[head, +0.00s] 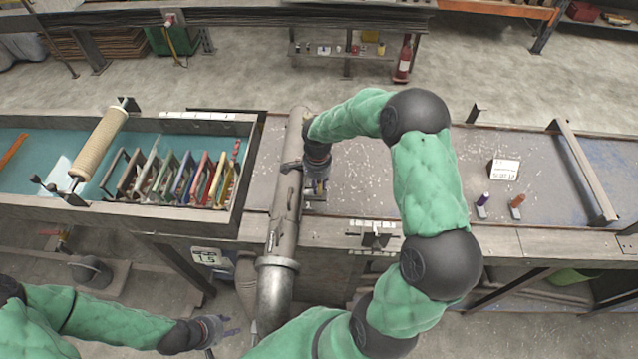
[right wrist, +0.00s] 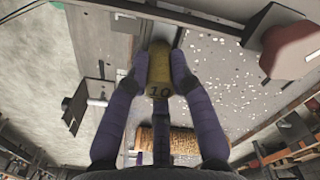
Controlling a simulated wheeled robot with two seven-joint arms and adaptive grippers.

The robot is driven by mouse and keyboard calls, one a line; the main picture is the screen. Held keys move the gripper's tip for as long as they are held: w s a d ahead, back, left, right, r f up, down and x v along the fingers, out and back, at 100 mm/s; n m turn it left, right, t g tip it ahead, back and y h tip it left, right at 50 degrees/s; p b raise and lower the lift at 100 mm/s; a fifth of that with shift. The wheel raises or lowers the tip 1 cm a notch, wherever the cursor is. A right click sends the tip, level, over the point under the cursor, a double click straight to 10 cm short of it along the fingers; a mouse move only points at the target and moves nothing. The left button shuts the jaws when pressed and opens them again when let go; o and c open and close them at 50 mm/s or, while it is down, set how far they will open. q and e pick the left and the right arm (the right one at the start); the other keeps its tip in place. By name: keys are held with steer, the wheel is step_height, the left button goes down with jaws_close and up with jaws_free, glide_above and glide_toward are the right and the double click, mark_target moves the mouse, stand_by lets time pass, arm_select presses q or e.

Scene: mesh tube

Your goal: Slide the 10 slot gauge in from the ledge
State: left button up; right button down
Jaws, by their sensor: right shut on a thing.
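My right gripper (head: 318,186) is beside the right side of the upright-lying grey metal pipe (head: 287,205) on the bench. In the right wrist view, the right gripper (right wrist: 160,80) is shut on a yellow-brown slot gauge (right wrist: 159,70) marked 10. The gauge's far end points toward a grey metal channel (right wrist: 163,18); I cannot tell whether it is inside it. A small grey ledge (head: 375,232) is on the bench's front edge. My left gripper (head: 218,329) is empty below the bench, its fingers spread.
A beige mesh roll (head: 101,142) lies across the tray on the left. Several coloured frames (head: 180,180) stand in that tray. A purple marker (head: 483,200) and an orange marker (head: 517,202) stand at right, near a white card (head: 505,170). The bench's right-middle is mostly clear.

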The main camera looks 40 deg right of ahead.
steer(key=shift+w+a, duration=0.25)
steer(key=shift+a, duration=0.1)
stand_by(0.4)
steer(key=c, duration=1)
jaws_free()
step_height(320, 180, up, 12)
steer(key=shift+a, duration=0.1)
